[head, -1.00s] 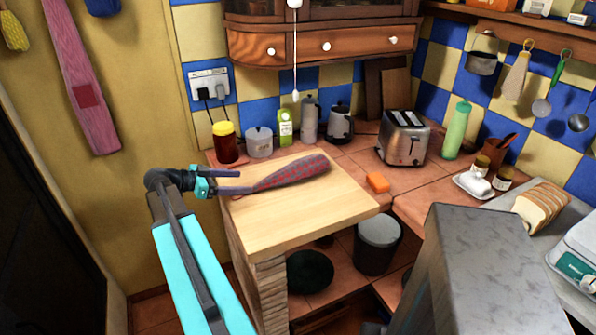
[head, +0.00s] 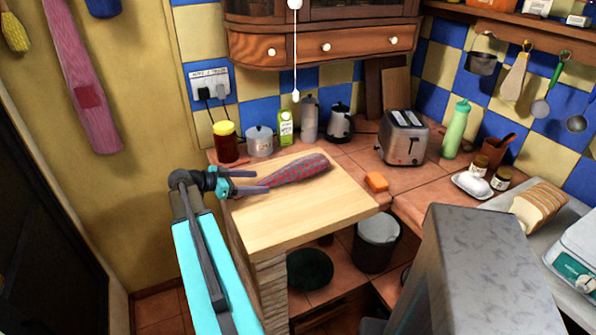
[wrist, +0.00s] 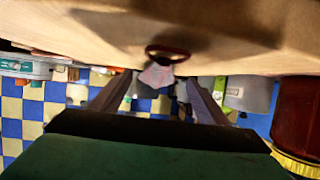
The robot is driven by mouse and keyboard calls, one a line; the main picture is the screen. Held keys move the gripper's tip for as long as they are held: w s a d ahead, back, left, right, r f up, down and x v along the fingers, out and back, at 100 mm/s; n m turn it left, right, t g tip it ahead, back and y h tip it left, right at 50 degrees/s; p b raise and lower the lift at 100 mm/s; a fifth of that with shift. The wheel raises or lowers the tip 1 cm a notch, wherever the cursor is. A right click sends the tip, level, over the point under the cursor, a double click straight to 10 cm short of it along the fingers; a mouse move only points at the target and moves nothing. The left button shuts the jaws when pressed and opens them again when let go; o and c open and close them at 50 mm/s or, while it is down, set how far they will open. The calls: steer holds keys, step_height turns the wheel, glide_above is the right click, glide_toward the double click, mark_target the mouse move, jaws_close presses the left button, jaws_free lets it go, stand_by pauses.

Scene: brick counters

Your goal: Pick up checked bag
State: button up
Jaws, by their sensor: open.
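The checked bag (head: 298,169), red and grey and long, lies on the pale wooden board (head: 300,210), its narrow end toward my gripper. My gripper (head: 263,181) is open at the board's left side, its fingers pointing right at that narrow end. In the head view the fingers overlap the bag's tip; I cannot tell whether they touch it. In the wrist view, which looks upside down, a dark red ring and a pinkish end of the bag (wrist: 157,76) show between and just beyond the open fingers (wrist: 158,80). The rest of the bag is hidden there.
A red jar with yellow lid (head: 226,145), a lidded pot (head: 260,142) and a green carton (head: 285,128) stand behind the board. An orange block (head: 376,182) and a toaster (head: 404,138) are to the right. The board's front is clear.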

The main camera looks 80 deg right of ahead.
mark_target(263, 182)
steer(key=shift+p+x, duration=0.85)
steer(key=shift+x, duration=1.35)
steer(key=shift+s, duration=0.1)
steer(key=shift+a, duration=0.1)
steer(key=shift+r, duration=0.1)
steer(key=c, duration=1.1)
steer(key=shift+r, duration=0.1)
steer(key=shift+r+b, duration=1.3)
steer(key=shift+r, duration=3.6)
